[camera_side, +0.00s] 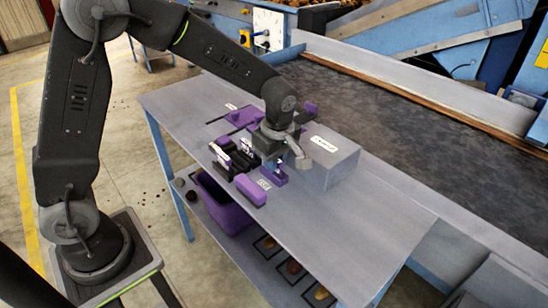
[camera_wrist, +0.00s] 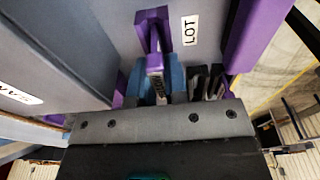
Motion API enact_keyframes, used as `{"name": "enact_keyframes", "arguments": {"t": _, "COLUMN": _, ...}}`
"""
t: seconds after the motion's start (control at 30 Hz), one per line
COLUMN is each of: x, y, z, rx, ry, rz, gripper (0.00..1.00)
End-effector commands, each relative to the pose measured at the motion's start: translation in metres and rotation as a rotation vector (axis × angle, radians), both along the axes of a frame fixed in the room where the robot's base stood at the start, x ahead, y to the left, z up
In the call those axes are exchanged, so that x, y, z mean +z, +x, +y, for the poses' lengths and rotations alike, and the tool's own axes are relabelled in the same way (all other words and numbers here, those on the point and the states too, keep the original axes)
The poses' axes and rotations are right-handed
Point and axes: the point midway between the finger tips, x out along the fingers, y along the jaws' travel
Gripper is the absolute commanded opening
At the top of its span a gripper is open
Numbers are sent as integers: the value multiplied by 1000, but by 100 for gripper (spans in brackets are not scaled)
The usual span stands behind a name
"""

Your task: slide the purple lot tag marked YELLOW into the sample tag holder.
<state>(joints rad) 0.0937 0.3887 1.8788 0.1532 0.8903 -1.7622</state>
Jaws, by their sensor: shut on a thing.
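My gripper (camera_wrist: 161,82) is shut on a narrow tag (camera_wrist: 156,88) with a pale lettered face. The lettering is too small to read, and the fingers hide much of the tag. A purple upright piece with a slot-like gap, apparently the sample tag holder (camera_wrist: 152,22), stands just beyond the fingertips beside a white LOT label (camera_wrist: 190,30). I cannot tell whether the tag is inside it or only in front of it. In the side view, my gripper (camera_side: 274,164) is low over the table beside the grey box, with purple showing at its fingertips.
A grey box (camera_side: 332,170) with a white label stands close to the right of my gripper. Black racks (camera_side: 232,158) and a purple block (camera_side: 250,190) stand close on the left. A purple bin (camera_side: 222,205) is below the grey table (camera_side: 380,215), whose front right is clear.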

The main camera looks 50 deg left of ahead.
Motion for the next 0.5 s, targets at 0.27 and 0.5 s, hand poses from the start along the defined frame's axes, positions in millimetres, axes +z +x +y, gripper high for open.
{"name": "enact_keyframes", "arguments": {"t": 0.27, "x": -3, "y": 0, "z": 0, "rx": 0, "ry": 0, "rz": -1, "gripper": 0}}
{"name": "enact_keyframes", "arguments": {"t": 0.5, "x": -3, "y": 0, "z": 0, "rx": 0, "ry": 0, "rz": 0, "gripper": 22}}
